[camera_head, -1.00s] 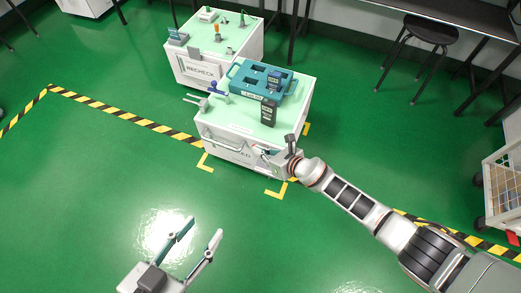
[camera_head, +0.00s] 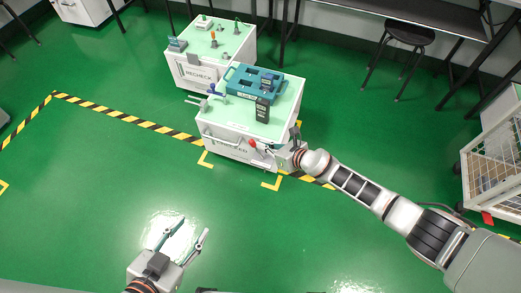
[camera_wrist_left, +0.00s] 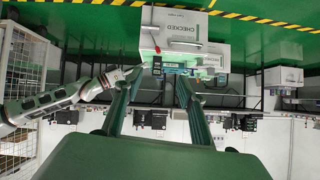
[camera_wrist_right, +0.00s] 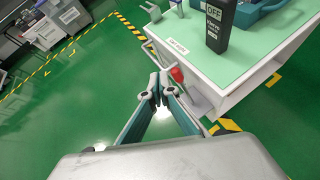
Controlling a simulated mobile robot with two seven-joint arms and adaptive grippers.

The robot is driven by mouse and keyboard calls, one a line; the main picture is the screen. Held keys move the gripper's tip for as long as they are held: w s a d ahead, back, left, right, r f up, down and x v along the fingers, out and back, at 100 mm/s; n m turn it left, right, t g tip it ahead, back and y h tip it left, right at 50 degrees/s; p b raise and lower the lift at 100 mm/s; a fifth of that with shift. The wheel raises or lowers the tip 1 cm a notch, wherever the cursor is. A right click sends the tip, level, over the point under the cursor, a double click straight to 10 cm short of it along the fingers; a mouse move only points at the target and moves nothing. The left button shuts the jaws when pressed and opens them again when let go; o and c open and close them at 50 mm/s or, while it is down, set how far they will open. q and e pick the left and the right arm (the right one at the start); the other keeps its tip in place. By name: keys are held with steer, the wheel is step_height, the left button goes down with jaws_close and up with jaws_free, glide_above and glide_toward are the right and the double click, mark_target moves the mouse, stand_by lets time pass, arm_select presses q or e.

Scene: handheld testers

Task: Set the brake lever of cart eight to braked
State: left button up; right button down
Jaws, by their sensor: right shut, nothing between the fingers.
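The nearer white cart (camera_head: 222,150), with a pale green top, has a lever with a red knob (camera_head: 252,142) on its front, near the right side. The knob also shows in the left wrist view (camera_wrist_left: 157,50) and in the right wrist view (camera_wrist_right: 177,75). My right gripper (camera_wrist_right: 155,93) is shut and empty beside the lever, with the knob just past its fingertips; I cannot tell whether they touch. My left gripper (camera_head: 194,226) is open and empty above the floor, in front of the cart and apart from it.
A teal case (camera_head: 252,84) and a dark handheld tester (camera_head: 262,110) are on the nearer cart's top. A second cart (camera_head: 193,72) marked RECHECK stands behind. A stool (camera_head: 402,42) and wire basket trolley (camera_head: 490,165) are at right. The floor at front left is clear.

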arm_select(q)
steer(key=shift+s+a+y+p, duration=0.2)
steer(key=shift+a+y+p, duration=0.1)
steer(key=shift+a+p, duration=0.6)
arm_select(e)
steer(key=r, duration=0.1)
steer(key=s+r, duration=0.1)
steer(key=r, duration=0.1)
steer(key=shift+s+d+r, duration=0.2)
steer(key=shift+s+d, duration=0.1)
steer(key=shift+s, duration=0.05)
arm_select(q)
steer(key=shift+d, duration=0.15)
